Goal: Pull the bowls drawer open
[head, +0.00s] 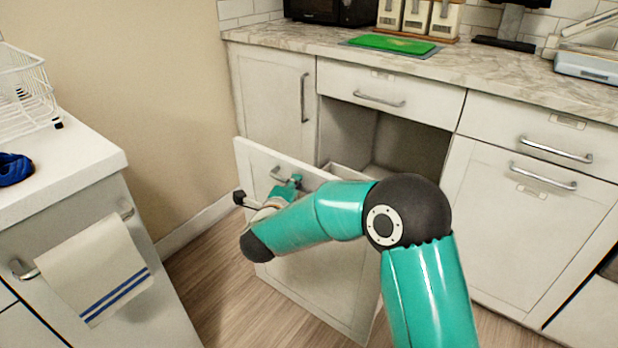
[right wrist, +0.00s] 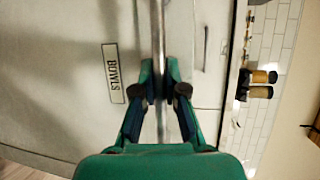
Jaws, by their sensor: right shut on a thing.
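The bowls drawer (head: 315,285) is a tall white front that stands well out from the lower cabinet in the head view. Its label reads BOWLS (right wrist: 113,73) in the right wrist view. Its metal bar handle (right wrist: 157,35) runs between the fingers of my right gripper (right wrist: 161,88), which is shut on it. In the head view the right gripper (head: 290,187) is at the handle near the top of the front, partly hidden by my forearm. Part of the drawer's inside is hidden behind my arm. My left gripper is in neither view.
The cabinet opening (head: 375,135) behind the drawer is dark. A counter (head: 480,65) runs above it with a green board (head: 390,44). At left a white unit (head: 90,150) carries a towel (head: 92,268). Wooden floor (head: 215,265) lies between it and the drawer.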

